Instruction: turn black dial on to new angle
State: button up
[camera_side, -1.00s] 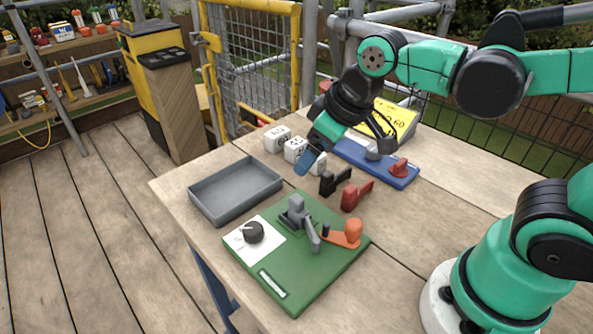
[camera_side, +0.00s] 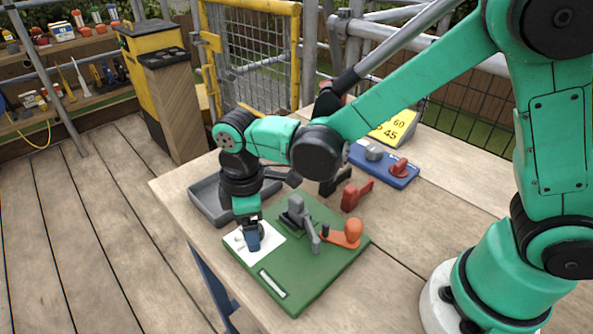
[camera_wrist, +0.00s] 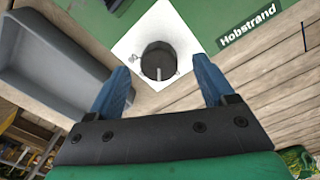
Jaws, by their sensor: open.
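The black dial (camera_wrist: 158,60) sits on a white square plate (camera_wrist: 188,42) on the green board (camera_side: 297,289). In the wrist view a pale pointer mark on the dial faces the gripper side. In the side view my gripper (camera_side: 253,240) points down over the white plate and hides most of the dial.
The green board also carries a grey lever (camera_side: 297,212) and an orange handle (camera_side: 353,233). A grey tray (camera_side: 205,203) lies behind to the left. Black and red handles (camera_side: 352,196) and a blue block with knobs (camera_side: 384,166) are farther back.

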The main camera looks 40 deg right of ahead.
jog(key=shift+f, duration=0.5)
grip_shut()
jog(key=shift+m, duration=0.3)
jog(key=m, duration=0.3)
jog(key=shift+m, duration=2)
jog(key=shift+w, duration=0.1)
grip_release()
